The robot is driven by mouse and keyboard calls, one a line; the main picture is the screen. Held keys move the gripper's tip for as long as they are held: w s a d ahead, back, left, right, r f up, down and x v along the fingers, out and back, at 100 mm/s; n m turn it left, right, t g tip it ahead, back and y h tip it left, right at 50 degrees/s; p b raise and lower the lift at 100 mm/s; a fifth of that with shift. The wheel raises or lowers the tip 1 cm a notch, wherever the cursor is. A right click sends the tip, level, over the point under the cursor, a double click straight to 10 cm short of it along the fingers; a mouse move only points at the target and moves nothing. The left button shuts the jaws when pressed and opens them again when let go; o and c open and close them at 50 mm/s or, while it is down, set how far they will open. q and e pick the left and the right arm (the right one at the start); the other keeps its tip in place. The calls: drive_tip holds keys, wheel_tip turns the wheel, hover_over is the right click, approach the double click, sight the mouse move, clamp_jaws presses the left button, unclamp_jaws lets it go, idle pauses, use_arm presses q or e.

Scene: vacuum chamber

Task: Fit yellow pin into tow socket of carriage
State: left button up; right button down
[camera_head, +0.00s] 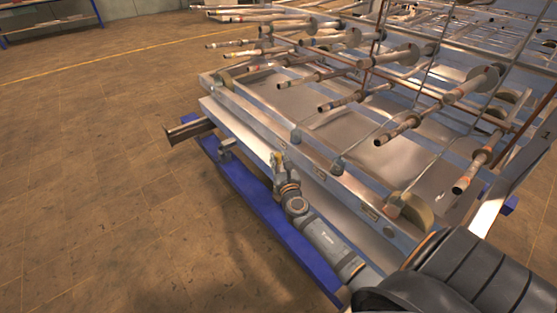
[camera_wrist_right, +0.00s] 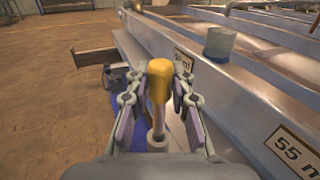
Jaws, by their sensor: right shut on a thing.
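The yellow pin (camera_wrist_right: 160,75) stands between the fingers of my right gripper (camera_wrist_right: 158,98) in the right wrist view. It has a thick yellow handle on top and a thin pale metal shaft below. The gripper is shut on it. In the head view my right gripper (camera_head: 278,160) is beside the near long side of the carriage (camera_head: 262,128), with a small bit of yellow at its tip. A dark bar (camera_head: 190,131) sticks out from the carriage's left end. A small grey bracket (camera_head: 226,149) sits near it; I cannot tell whether it is the tow socket. My left gripper is out of view.
A blue beam (camera_head: 250,196) runs low along the carriage's near side, below my right arm. Rows of metal rods (camera_head: 330,85) stick out above the carriage. A grey cylinder (camera_wrist_right: 219,43) stands on the carriage edge. Open brown floor (camera_head: 90,170) lies to the left.

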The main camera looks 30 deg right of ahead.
sight(279, 171)
drive_tip(key=shift+f+b, duration=2.35)
drive_tip(key=shift+f, duration=0.2)
drive_tip(key=shift+f, duration=0.1)
drive_tip(key=shift+f+b, duration=1.35)
drive_tip(key=shift+f, duration=0.05)
drive_tip(key=c, duration=1.6)
unclamp_jaws()
drive_tip(key=shift+c, duration=0.2)
drive_tip(key=o, duration=0.5)
drive_tip(key=shift+o, duration=0.2)
drive_tip(key=shift+s, duration=0.1)
drive_tip(key=shift+s+a, duration=0.15)
drive_tip(key=shift+s, duration=0.2)
drive_tip(key=v, duration=1.1)
